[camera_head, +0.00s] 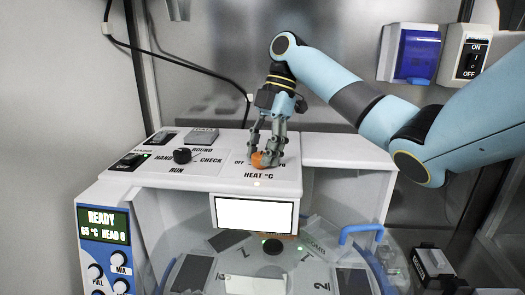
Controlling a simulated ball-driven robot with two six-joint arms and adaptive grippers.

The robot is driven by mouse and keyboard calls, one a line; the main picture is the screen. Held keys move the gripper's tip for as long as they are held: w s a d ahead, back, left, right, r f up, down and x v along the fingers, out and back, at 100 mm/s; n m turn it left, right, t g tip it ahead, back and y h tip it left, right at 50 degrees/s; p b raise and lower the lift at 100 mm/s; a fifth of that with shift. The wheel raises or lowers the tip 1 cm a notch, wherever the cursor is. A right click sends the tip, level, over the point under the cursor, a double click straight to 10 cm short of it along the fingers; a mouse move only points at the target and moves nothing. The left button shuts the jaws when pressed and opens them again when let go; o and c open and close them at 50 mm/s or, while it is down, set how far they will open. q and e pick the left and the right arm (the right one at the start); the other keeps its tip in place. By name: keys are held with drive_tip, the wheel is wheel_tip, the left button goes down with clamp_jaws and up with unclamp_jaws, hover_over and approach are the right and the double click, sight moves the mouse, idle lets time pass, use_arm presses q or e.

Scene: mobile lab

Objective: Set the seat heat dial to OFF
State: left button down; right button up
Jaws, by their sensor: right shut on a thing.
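The heat dial (257,160) is an orange knob on the white top panel, above the printed label "HEAT °C". The word "OFF" shows at its left; the print at its right is partly hidden by the fingers. My right gripper (266,158) points down from above and is shut on the orange dial. The fingers cover much of the dial, so I cannot tell its pointer position. My left gripper is not in view.
A display (103,222) reads READY, 65 °C, HEAD 8. A white blank screen (254,215) and a round carousel (310,262) lie below.

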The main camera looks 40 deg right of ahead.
drive_tip(key=o, duration=1.2)
drive_tip(key=shift+c, duration=0.2)
drive_tip(key=shift+d+r, duration=0.15)
drive_tip(key=shift+r, duration=0.15)
drive_tip(key=d, duration=1.2)
drive_tip(key=shift+w+d+r, duration=0.15)
drive_tip(key=shift+w+r, duration=0.05)
drive_tip(key=shift+r, duration=0.05)
